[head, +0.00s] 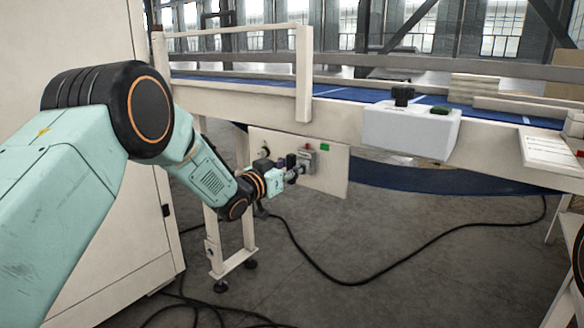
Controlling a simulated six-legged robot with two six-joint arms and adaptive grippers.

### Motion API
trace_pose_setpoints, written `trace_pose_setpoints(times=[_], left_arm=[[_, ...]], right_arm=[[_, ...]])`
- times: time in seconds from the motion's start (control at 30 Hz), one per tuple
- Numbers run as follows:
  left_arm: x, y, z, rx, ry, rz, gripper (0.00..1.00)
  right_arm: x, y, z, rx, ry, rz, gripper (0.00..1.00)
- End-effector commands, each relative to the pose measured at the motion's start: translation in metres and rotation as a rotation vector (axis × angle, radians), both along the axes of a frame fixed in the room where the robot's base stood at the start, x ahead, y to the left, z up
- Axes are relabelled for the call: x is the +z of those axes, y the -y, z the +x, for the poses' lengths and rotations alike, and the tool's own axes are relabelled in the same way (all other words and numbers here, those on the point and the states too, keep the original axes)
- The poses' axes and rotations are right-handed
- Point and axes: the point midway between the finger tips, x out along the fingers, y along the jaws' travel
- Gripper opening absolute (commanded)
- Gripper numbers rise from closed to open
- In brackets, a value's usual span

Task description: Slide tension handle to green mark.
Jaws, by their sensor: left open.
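A pale panel (331,176) hangs below the conveyor frame and carries the tension controls. A small green mark (325,147) is on its upper part. Just left of the mark is a small grey fitting (308,149) with a reddish spot, which looks like part of the tension handle. A dark round knob (264,152) sits at the panel's left. My left gripper (297,173) is open in front of the panel, just below the grey fitting and left of the green mark. Its fingers overlap the handle area, and I cannot tell whether they touch it. My right gripper is out of view.
A conveyor with a blue belt (345,93) runs above the panel. A white support leg (248,225) stands below. Black cables (330,275) lie on the floor. A tall cream cabinet (150,225) is at left.

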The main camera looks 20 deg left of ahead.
Motion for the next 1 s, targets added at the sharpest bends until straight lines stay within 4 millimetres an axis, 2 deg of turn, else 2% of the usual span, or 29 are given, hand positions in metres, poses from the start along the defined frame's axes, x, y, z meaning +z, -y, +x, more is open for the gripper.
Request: trace_pose_setpoints(times=[0.07,0.5,1.0], left_arm=[[0.0000,0.0003,-0.0001,0.000,0.000,0.000,0.38],[-0.0001,0.0002,-0.0004,0.000,-0.001,0.001,0.01],[-0.0002,0.0003,-0.0005,0.000,-0.001,0.001,0.00]], right_arm=[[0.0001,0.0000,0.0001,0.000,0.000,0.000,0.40],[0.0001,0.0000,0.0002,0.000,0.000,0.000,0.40],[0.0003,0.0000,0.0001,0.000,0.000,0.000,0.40]])
